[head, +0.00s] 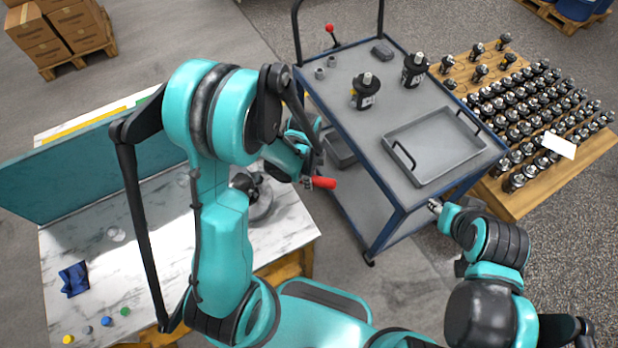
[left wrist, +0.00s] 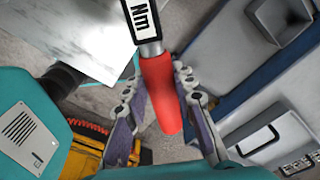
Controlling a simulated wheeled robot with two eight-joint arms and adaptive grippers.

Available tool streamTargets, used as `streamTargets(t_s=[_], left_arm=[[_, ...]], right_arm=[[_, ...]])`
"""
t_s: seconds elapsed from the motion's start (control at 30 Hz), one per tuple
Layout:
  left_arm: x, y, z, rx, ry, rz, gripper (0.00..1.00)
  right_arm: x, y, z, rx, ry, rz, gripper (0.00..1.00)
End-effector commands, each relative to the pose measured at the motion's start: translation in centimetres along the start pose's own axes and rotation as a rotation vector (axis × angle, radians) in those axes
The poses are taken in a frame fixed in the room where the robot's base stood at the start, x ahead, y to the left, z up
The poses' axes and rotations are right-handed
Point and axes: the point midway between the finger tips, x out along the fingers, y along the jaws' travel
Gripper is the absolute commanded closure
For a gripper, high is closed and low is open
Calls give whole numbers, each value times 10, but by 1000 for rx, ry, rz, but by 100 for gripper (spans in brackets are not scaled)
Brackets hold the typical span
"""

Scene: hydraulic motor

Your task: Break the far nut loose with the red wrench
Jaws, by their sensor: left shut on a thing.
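The red wrench (head: 322,183) shows in the head view as a short red handle end beyond my left arm. In the left wrist view its red handle (left wrist: 163,100) runs between my fingers into a metal shaft with an "Nm" label. My left gripper (left wrist: 157,82) is shut on the handle, above the gap between worktable and cart. A dark fitting on a grey round base (head: 262,205) stands on the worktable, partly behind my left arm. The far nut and the wrench head cannot be made out. My right gripper (head: 436,207) is by the cart's near right corner; its jaw opening is unclear.
The marble-topped worktable (head: 150,255) has a teal panel at its back and a blue cloth (head: 74,279). The blue cart (head: 345,85) carries a grey tray (head: 435,150) and two black motors. A pallet of several motors (head: 535,125) stands at the right.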

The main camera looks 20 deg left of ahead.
Motion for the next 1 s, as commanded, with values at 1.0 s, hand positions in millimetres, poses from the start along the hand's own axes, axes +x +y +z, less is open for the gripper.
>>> streamTargets(t_s=[1.0], left_arm=[[5,0,-1,0,-30,0,100]], right_arm=[[7,0,5,0,0,0,60]])
